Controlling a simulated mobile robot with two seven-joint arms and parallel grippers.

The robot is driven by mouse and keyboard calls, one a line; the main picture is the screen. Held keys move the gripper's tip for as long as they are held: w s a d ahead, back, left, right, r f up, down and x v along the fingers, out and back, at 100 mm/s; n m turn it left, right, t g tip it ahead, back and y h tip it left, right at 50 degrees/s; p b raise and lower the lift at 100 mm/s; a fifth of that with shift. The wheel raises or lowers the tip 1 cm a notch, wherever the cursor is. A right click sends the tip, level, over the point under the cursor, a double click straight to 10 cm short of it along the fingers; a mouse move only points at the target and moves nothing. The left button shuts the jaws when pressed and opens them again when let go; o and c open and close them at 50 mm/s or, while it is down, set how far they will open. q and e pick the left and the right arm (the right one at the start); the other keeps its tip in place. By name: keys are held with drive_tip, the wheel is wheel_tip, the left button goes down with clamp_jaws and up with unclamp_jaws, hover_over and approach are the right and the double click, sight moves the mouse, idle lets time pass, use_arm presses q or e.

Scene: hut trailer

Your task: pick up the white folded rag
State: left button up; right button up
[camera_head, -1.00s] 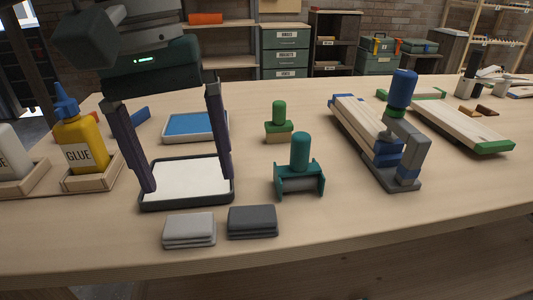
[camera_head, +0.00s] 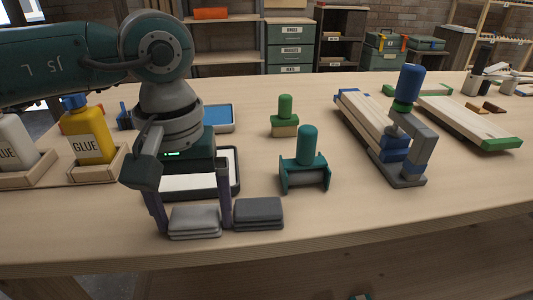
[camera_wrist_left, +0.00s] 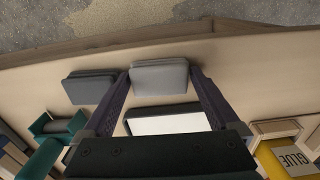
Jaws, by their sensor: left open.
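The white folded rag (camera_head: 194,221) looks light grey and lies in a flat stack near the front edge of the workbench. My left gripper (camera_head: 193,226) is open, pointing down, with one finger on each side of the rag. In the left wrist view the rag (camera_wrist_left: 159,77) shows between the tips of the two fingers (camera_wrist_left: 160,84). I cannot tell whether either finger touches it. A dark grey folded rag (camera_head: 259,213) lies just to its right, close to the right finger. My right gripper is not in view.
A tray with a white pad (camera_head: 236,181) lies just behind the rag, partly hidden by my arm. A teal-handled tool (camera_head: 305,165) stands to the right. Yellow glue (camera_head: 93,137) stands in a wooden holder at the left. The bench front (camera_head: 330,228) is clear.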

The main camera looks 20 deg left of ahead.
sight(193, 215)
use_arm(q)
drive_tip(key=c, duration=1)
drive_tip(key=shift+r, duration=0.1)
wheel_tip(193, 215, up, 20)
drive_tip(key=o, duration=0.8)
drive_tip(key=c, duration=0.6)
